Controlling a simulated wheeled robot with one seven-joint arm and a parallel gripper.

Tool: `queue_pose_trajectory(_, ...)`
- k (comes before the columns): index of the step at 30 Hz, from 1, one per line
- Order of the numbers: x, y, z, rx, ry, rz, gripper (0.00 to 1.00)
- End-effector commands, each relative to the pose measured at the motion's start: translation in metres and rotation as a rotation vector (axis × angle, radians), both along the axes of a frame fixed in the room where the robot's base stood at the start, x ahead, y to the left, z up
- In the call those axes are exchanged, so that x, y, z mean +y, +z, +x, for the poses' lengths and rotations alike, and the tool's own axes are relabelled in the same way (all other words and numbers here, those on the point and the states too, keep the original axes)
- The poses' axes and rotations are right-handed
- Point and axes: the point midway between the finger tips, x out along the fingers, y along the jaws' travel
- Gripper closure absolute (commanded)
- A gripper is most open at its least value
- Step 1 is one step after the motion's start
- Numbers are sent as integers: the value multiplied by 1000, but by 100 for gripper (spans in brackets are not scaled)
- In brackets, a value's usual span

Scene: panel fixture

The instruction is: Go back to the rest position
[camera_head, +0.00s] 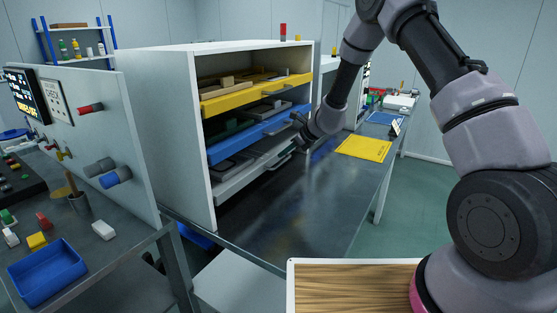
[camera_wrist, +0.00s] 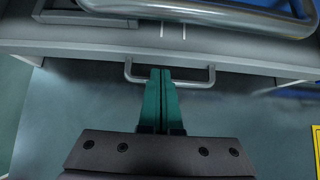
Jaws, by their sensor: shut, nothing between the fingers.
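My gripper (camera_head: 297,128) is in front of the white drawer cabinet (camera_head: 150,120), beside the blue and grey drawers. In the wrist view its two green fingers (camera_wrist: 161,74) are pressed together with nothing between them. Their tips overlap a thin metal handle (camera_wrist: 200,82) in the picture; I cannot tell whether they touch it. The yellow drawer (camera_head: 255,98), blue drawer (camera_head: 255,137) and grey drawer (camera_head: 250,175) all stand pulled out to some degree. The rest position itself is not marked in either view.
A dark metal table (camera_head: 290,225) carries the cabinet, with a yellow sheet (camera_head: 364,148) on its right. On the left are an upright panel (camera_head: 110,150) with knobs and a blue bin (camera_head: 47,272). A wood-topped surface (camera_head: 350,285) is at the front. Green floor is open at right.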

Motion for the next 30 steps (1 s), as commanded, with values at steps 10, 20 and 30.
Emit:
queue_pose_trajectory(10,-31,34,-9,-2,1,-6,100)
queue_pose_trajectory(20,-61,157,-45,-242,258,-112,100)
queue_pose_trajectory(30,-121,289,-151,-584,662,-397,100)
